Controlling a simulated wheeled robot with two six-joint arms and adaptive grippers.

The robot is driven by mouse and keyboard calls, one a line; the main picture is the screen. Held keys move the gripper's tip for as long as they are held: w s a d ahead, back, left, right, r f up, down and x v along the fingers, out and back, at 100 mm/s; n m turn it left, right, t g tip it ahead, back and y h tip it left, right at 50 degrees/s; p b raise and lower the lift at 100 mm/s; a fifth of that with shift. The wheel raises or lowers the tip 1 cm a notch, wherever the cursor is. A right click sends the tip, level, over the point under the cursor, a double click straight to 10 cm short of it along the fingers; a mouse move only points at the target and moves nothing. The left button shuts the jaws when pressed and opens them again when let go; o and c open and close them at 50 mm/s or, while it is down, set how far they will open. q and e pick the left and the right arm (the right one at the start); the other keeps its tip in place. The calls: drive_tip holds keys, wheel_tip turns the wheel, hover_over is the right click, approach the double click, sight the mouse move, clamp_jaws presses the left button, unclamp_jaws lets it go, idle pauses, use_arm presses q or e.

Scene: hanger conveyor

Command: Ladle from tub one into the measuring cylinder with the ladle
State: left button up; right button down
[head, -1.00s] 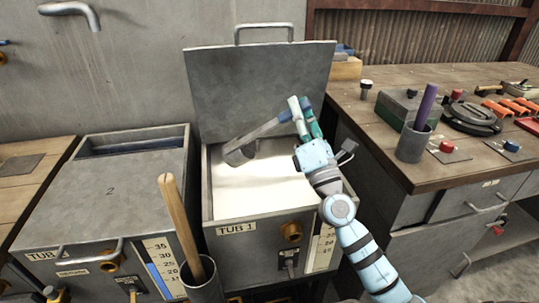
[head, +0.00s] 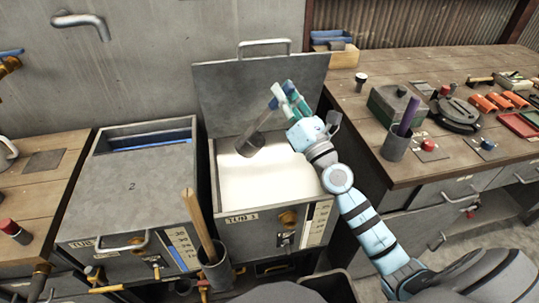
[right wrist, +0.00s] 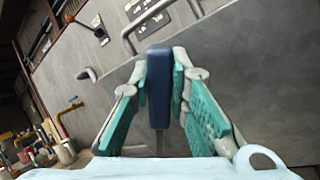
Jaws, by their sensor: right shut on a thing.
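My right gripper (head: 284,97) is above the tub's back part, shut on the ladle's dark blue handle; the handle also shows between the teal finger pads in the right wrist view (right wrist: 158,88). The grey ladle (head: 251,143) slants down to the left, its bowl over the back left of the tub. I cannot tell whether the bowl touches or holds the white contents. I cannot identify the measuring cylinder for certain. My left gripper is out of view.
Closed tub two (head: 130,185) stands left. A grey holder (head: 216,274) with a wooden handle stands before tub one. On the right bench are a grey cup (head: 396,147) with a purple rod, a green box (head: 397,104) and several tools. A tap (head: 82,22) projects from the wall.

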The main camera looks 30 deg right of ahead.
drive_tip(key=shift+w+a+r+p, duration=0.1)
drive_tip(key=shift+p, duration=0.25)
drive_tip(key=w+a+r+n+g+y+p, duration=0.1)
drive_tip(key=w+a+r+n+g+p, duration=0.1)
drive_tip(key=w+a+n+g+p, duration=0.3)
drive_tip(key=shift+w+a+r+n+y+p, duration=0.5)
drive_tip(key=shift+a+p, duration=1.6)
drive_tip(key=shift+p, duration=3.65)
drive_tip(key=shift+w+f, duration=0.2)
drive_tip(key=shift+f, duration=0.05)
